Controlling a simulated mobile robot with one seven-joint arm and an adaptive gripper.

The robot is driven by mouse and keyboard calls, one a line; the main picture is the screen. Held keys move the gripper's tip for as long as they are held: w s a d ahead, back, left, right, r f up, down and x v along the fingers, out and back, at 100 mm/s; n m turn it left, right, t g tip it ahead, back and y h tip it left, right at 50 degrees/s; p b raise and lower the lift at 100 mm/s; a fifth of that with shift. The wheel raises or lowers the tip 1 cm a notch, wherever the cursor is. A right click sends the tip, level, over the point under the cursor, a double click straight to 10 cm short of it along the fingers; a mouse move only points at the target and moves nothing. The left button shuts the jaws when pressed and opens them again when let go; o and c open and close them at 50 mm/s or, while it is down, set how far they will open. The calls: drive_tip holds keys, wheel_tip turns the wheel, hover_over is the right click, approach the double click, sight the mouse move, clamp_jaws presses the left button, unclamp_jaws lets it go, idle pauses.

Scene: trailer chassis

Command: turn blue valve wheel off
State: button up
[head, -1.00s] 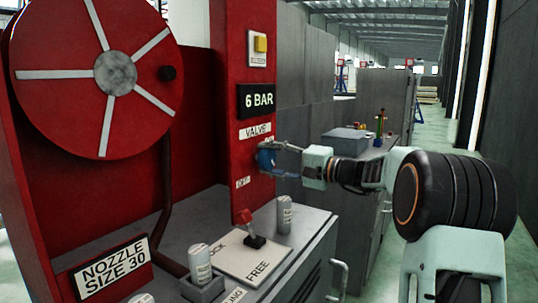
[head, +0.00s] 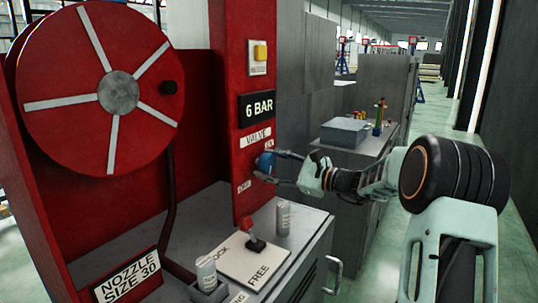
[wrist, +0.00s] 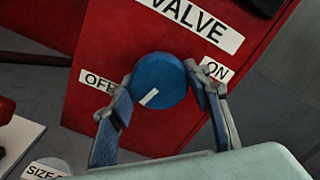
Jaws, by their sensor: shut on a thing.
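The blue valve wheel (head: 265,164) is on the red panel below the VALVE label (head: 256,139). In the wrist view the wheel (wrist: 162,82) is at the centre, with a short slanted white mark (wrist: 149,97) on its lower part. The OFF label (wrist: 97,82) is left of it and the ON label (wrist: 216,70) right of it. My gripper (wrist: 158,78) has one finger on each side of the wheel and is shut on it. In the head view my gripper (head: 279,168) reaches the wheel from the right, hiding part of its edge.
A grey cabinet top below holds a red-handled lever (head: 249,232) on a LOCK/FREE plate and a can (head: 283,217). A red hose reel (head: 100,90) is at the left. A grey box (head: 344,132) stands on a cabinet behind my wrist. The aisle at the right is clear.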

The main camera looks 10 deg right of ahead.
drive_tip(key=m+p, duration=0.5)
drive_tip(key=shift+r, duration=0.15)
drive_tip(key=shift+m+p, duration=0.8)
drive_tip(key=shift+p, duration=0.2)
drive_tip(key=shift+f, duration=0.25)
drive_tip(key=o, duration=1.2)
drive_tip(key=shift+c, duration=0.2)
drive_tip(key=v, duration=1.2)
drive_tip(key=shift+s+a, duration=0.1)
